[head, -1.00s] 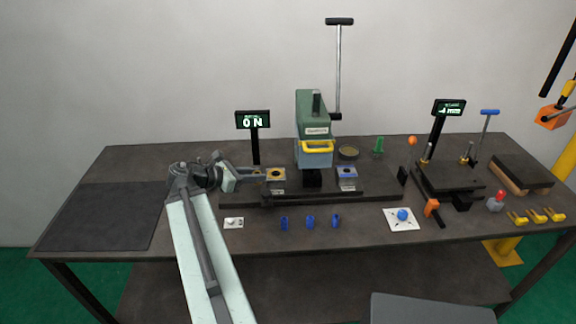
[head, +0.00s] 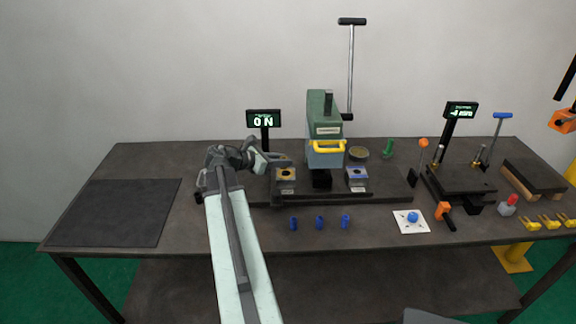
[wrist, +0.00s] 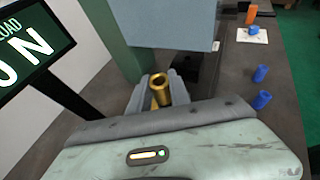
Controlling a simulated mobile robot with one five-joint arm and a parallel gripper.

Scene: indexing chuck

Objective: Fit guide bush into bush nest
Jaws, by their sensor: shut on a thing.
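My gripper (wrist: 159,92) is shut on a gold-coloured hollow bush (wrist: 161,88), held upright between its two grey fingers in the wrist view. A second nest block with a blue top plate (head: 357,174) is right of the press. The wrist view does not show the nest under the bush, so I cannot tell whether they touch.
The green press (head: 323,118) with a yellow guard stands just right of my gripper. A display (head: 263,119) reading "0 N" stands close behind my arm. Three blue bushes (head: 319,222) stand in front of the dark fixture base. A dark mat (head: 115,212) at left is clear.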

